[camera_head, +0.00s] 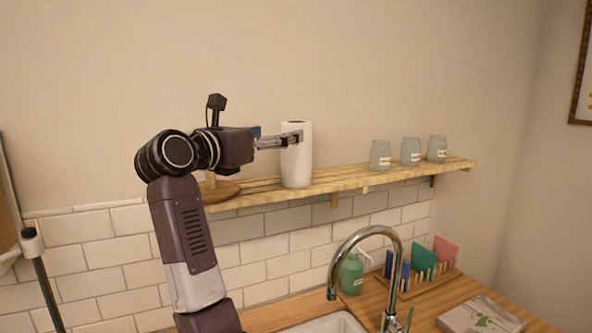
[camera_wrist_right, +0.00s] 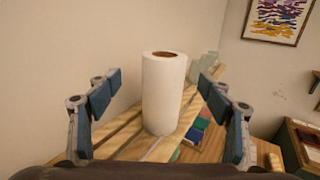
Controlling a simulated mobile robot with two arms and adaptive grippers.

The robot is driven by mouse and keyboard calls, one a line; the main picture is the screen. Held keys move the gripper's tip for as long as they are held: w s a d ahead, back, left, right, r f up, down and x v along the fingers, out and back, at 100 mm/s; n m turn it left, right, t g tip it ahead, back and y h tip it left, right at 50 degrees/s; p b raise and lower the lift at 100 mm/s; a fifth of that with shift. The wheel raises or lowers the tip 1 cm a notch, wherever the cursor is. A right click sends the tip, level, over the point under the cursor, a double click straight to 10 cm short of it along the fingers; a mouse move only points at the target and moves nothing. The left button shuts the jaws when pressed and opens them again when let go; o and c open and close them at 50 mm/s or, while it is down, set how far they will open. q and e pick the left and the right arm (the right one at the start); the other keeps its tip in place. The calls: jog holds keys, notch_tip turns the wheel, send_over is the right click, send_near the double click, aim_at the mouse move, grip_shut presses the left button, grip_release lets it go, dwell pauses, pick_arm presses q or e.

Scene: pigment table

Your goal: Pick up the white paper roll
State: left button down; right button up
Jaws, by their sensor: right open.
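The white paper roll (camera_head: 297,165) stands upright on the slatted wooden shelf (camera_head: 345,181) in the head view. In the right wrist view the roll (camera_wrist_right: 162,95) stands ahead, between the two spread fingers, with its brown core showing on top. My right gripper (camera_head: 292,138) is open; in the head view its fingers overlap the upper part of the roll. In the right wrist view the blue-padded fingers of the right gripper (camera_wrist_right: 158,92) show a gap on each side of the roll. My left gripper is not in view.
Several glass jars (camera_head: 410,153) stand along the shelf to the right. Below are a curved faucet (camera_head: 370,232), a green bottle (camera_head: 351,274) and a rack (camera_head: 425,281) with coloured panels.

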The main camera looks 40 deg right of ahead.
jog(key=p+x, duration=0.4)
jog(key=x, duration=0.4)
jog(key=shift+s+f, duration=0.35)
jog(key=shift+c, duration=1.4)
jog(key=c, duration=1)
